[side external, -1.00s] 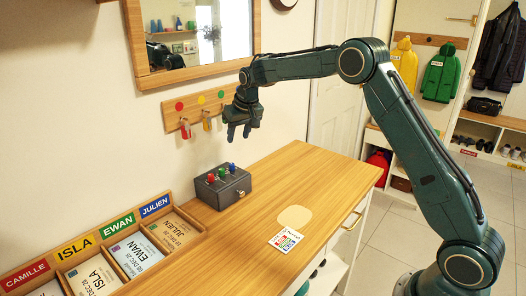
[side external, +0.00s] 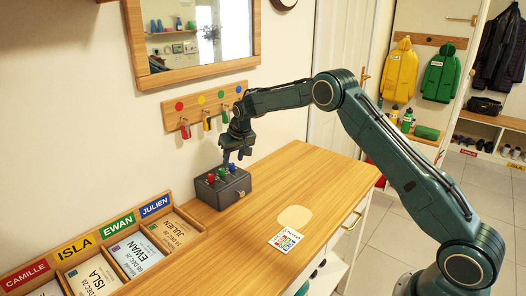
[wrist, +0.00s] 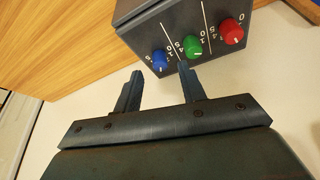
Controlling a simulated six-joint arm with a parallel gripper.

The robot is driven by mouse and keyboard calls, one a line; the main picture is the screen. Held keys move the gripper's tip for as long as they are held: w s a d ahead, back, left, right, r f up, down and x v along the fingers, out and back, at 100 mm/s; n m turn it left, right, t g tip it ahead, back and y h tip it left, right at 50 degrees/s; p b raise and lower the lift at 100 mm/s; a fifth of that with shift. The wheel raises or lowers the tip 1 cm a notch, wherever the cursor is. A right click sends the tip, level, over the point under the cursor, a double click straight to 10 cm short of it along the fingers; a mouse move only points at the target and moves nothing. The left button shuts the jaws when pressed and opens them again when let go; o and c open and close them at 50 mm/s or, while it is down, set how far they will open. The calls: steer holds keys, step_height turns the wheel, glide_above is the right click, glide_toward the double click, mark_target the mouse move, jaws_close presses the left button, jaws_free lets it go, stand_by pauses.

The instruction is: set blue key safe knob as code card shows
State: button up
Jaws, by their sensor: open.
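The dark grey key safe (side external: 238,190) stands on the wooden counter below the key rack. Its red knob (side external: 210,178) and green knob (side external: 222,173) show in the side view; my gripper largely covers the blue one there. In the wrist view the blue knob (wrist: 160,63) is at the end of the row, before the green knob (wrist: 193,46) and red knob (wrist: 232,33). My gripper (wrist: 158,70) is open, with its fingertips near either side of the blue knob; contact cannot be told. The blue pointer is too small to read surely. The code card (side external: 286,238) lies on the counter, its print too small to read.
A key rack (side external: 204,106) with hanging tags is on the wall just behind my gripper, under the mirror (side external: 195,35). A name-labelled card tray (side external: 105,262) lies to the left.

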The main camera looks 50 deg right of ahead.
mark_target(232, 164)
steer(key=shift+x, duration=1.5)
jaws_close()
